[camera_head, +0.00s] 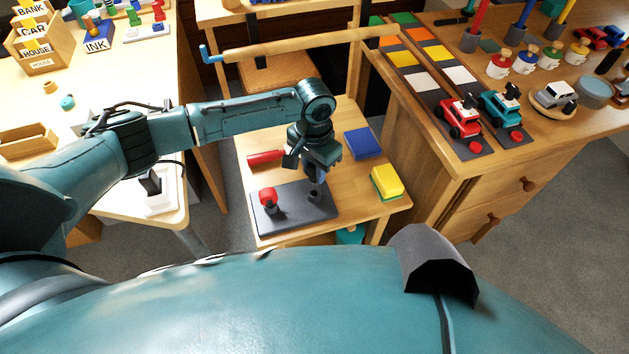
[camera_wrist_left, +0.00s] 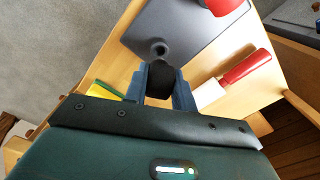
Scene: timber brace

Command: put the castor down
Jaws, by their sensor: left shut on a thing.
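My left gripper (camera_head: 314,187) reaches down over the right part of a dark grey plate (camera_head: 292,222) on the low wooden table. In the left wrist view the fingers (camera_wrist_left: 161,92) are shut on a black, rounded castor (camera_wrist_left: 161,78). A small round grey fitting (camera_wrist_left: 160,48) shows just past the castor, on or above the plate (camera_wrist_left: 178,22); I cannot tell whether they touch. A red-topped piece (camera_head: 268,196) stands on the left part of the plate. The fingers hide part of the castor. My right gripper is not in view.
A red-handled tool (camera_head: 266,157) lies behind the plate; its pale end shows in the wrist view (camera_wrist_left: 208,93). A blue block (camera_head: 363,144) and a yellow block (camera_head: 386,180) lie to the right. A long wooden rod (camera_head: 300,45) spans behind. A cabinet (camera_head: 480,200) stands right.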

